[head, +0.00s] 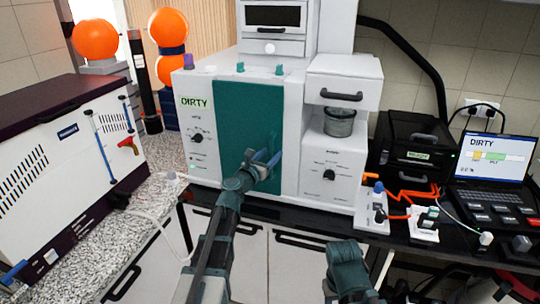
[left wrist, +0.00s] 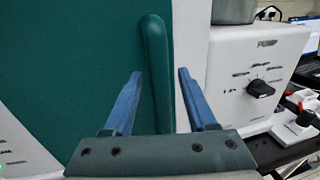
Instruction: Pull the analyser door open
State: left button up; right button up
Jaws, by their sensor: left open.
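The analyser (head: 200,125) is a white machine marked DIRTY, standing on the bench. Its teal door (head: 245,112) looks flush with the front and shut. In the left wrist view the door (left wrist: 90,60) fills the left side, and its upright rounded teal handle (left wrist: 157,65) runs down between my fingers. My left gripper (head: 270,158) is in front of the door's lower right part. In the left wrist view its blue fingers (left wrist: 157,80) are open, one on each side of the handle. I cannot tell whether they touch it. My right gripper's fingers are not seen.
A white and purple box machine (head: 50,140) stands at the left. Right of the door are a black knob (head: 329,175) and a grey pot (head: 339,122). A black case (head: 410,150), a laptop (head: 490,160) and orange cables lie further right. Cupboards are below the bench.

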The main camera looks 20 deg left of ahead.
pick_arm(q)
jog(key=shift+c, duration=0.2)
grip_shut()
dwell(1.3)
